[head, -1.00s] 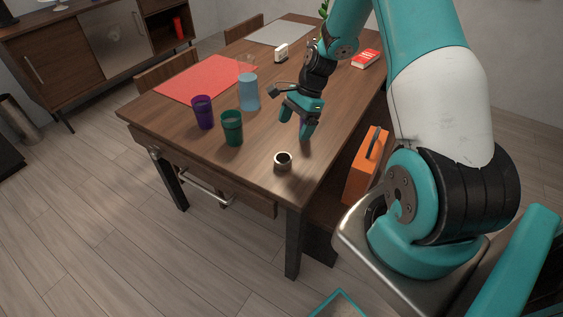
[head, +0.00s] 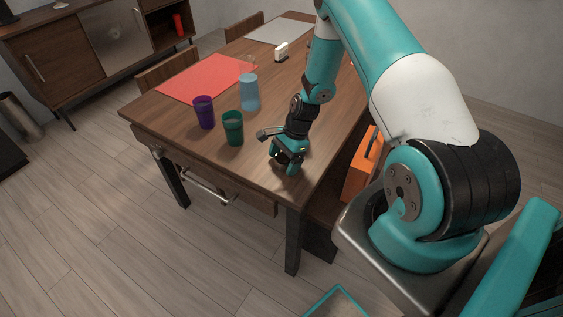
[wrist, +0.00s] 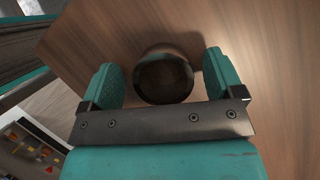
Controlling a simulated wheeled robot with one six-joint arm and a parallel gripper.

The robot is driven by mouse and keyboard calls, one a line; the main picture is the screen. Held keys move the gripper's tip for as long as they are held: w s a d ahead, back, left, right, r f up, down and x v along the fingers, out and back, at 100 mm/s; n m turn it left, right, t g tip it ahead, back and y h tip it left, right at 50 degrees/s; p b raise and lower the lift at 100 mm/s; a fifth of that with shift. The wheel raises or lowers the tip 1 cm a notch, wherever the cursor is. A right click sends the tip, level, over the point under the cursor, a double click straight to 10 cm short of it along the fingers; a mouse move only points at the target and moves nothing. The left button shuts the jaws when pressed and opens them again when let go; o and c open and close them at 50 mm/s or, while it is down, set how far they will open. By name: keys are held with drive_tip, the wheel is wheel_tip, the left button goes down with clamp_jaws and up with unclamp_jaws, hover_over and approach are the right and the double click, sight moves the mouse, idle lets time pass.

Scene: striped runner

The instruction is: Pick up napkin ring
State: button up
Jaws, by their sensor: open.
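The napkin ring (wrist: 163,76) is a small dark, round, hollow ring on the wooden table.
A green cup (head: 233,128) and a purple cup (head: 204,112) stand left of my gripper, with a blue tumbler (head: 249,92) behind. A red placemat (head: 195,78) lies further back. An orange case (head: 360,170) is right of the table.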

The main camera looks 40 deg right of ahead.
drive_tip(key=c, duration=1)
drive_tip(key=shift+r, duration=0.15)
